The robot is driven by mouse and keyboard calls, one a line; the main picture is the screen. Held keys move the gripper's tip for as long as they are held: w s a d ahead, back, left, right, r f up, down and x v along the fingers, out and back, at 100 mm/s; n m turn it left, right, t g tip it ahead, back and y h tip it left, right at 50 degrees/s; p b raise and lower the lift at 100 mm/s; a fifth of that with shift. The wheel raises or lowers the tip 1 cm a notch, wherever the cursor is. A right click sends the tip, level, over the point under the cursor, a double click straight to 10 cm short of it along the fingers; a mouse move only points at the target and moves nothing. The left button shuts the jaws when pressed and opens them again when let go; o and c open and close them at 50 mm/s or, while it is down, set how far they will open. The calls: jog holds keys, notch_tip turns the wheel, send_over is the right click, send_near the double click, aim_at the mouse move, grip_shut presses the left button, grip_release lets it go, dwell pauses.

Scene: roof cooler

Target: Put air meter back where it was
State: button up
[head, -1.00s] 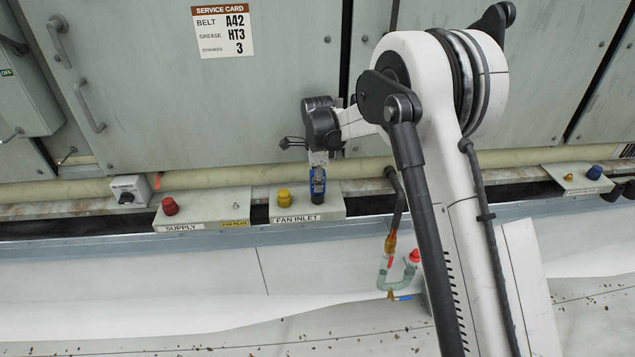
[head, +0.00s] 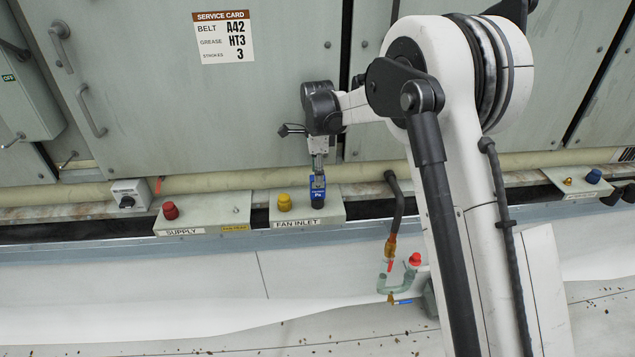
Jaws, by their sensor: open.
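The air meter (head: 317,189) is a small blue device with a pale "Pa" label and a dark lower end. It stands upright at the FAN INLET plate (head: 330,213), to the right of the yellow cap (head: 284,202). My gripper (head: 318,170) points down just above the top of the meter. It is open, with its fingertips at or slightly above the meter's upper end; whether they touch it is too small to tell. The meter's lower end meets the plate, and the fitting beneath it is hidden.
A SUPPLY plate with a red cap (head: 170,210) and a small bare fitting (head: 236,210) lies to the left. A grey switch box (head: 130,195) is further left. A hooked hose (head: 396,210) hangs to the right, near my arm. Cabinet doors (head: 170,110) stand behind.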

notch_tip(320, 180, up, 7)
jog(key=shift+f+p, duration=0.2)
jog(key=shift+p, duration=0.1)
jog(key=shift+s+d+r, duration=0.2)
jog(key=shift+d+r, duration=0.05)
jog(key=shift+r, duration=0.1)
jog(key=s+d+r+n+t, duration=0.2)
jog(key=s+d+r+n, duration=0.2)
jog(key=s+d+r, duration=0.4)
jog(key=s+d+r+n+t, duration=0.1)
jog(key=s+d+r+n, duration=0.4)
jog(key=s, duration=0.5)
jog(key=s+d+f+n+t, duration=0.1)
jog(key=s+d+n+t, duration=0.1)
jog(key=s, duration=0.9)
jog(key=s+d+f+n+t, duration=0.2)
jog(key=s+d+n, duration=0.3)
jog(key=s, duration=0.6)
jog(key=shift+d+f, duration=0.3)
jog(key=shift+d, duration=0.55)
